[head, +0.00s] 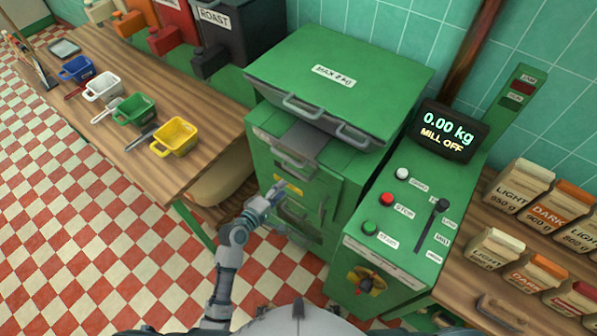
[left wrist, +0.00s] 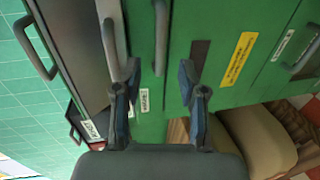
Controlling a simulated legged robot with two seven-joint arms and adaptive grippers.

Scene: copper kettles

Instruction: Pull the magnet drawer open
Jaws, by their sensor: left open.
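The green mill cabinet has a front drawer with a grey bar handle (head: 289,160), just under the grey chute. I take it for the magnet drawer; its small white label (left wrist: 144,101) is too blurred to read. My left gripper (head: 274,193) is open and empty in front of the cabinet, slightly below that handle in the picture. In the left wrist view the gripper (left wrist: 158,78) has its fingers spread, and a bar handle (left wrist: 161,38) shows beyond them, roughly in line with the gap. I cannot tell how far off it is. My right gripper is not in view.
A yellow label (head: 290,188) and a lower handle (head: 293,211) sit below the drawer. The large green lid (head: 340,85) juts out above. The control panel (head: 400,215) stands at right. A wooden counter (head: 185,105) with coloured scoops is at left.

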